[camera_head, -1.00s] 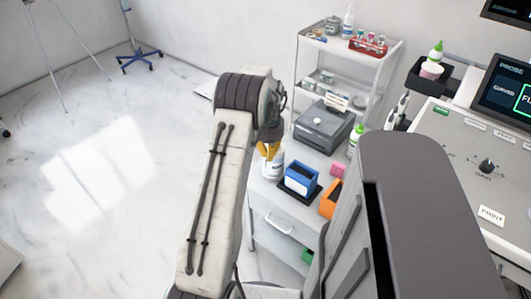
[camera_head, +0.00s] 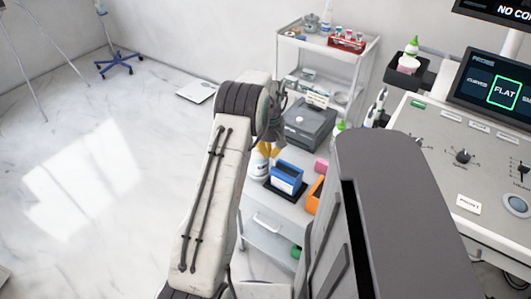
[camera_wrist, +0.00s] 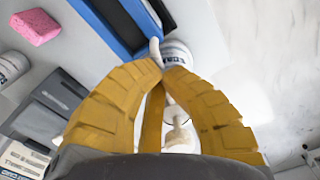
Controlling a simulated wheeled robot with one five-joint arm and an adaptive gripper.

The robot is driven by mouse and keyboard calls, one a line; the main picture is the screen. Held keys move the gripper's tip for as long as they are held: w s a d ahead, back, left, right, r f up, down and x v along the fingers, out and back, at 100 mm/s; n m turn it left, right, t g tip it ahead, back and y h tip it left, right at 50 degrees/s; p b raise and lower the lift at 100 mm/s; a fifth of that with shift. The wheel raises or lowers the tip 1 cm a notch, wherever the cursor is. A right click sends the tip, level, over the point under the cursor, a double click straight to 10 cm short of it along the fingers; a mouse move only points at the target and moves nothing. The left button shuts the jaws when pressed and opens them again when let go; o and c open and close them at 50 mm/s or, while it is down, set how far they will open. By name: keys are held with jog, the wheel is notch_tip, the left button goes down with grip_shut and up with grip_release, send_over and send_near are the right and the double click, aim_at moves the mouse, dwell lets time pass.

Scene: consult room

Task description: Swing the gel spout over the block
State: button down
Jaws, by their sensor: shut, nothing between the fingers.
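A white gel bottle (camera_head: 259,167) with dark lettering stands at the left edge of the cart top, partly hidden by my gripper (camera_head: 266,150). In the wrist view, my gripper (camera_wrist: 160,66) has its yellow fingers converged at the tips, beside the white spout (camera_wrist: 155,48) and the lettered bottle (camera_wrist: 180,53). A white knobbed part shows between the fingers, and I cannot tell exactly how it joins the bottle. The fingers hold nothing. A blue block-like box (camera_head: 286,176) with a pale front sits on a dark pad right of the bottle; it also shows in the wrist view (camera_wrist: 99,25).
A pink block (camera_head: 321,165) and an orange box (camera_head: 315,194) stand further right on the cart. A grey box (camera_head: 309,126) is behind. A shelf rack (camera_head: 330,48) stands at the back, and a console (camera_head: 470,155) stands at the right.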

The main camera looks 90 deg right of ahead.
jog(key=shift+s+d+f+n+p, duration=0.1)
jog(key=shift+s+d+n+p, duration=0.2)
jog(key=shift+n, duration=0.65)
jog(key=shift+s+d+f+n+p, duration=0.15)
jog(key=shift+s+d+n, duration=0.2)
jog(key=shift+n, duration=0.6)
jog(key=shift+d+r, duration=0.15)
jog(key=c, duration=1.2)
grip_release()
jog(key=shift+r, duration=0.15)
notch_tip(320, 180, up, 12)
jog(key=shift+f, duration=0.1)
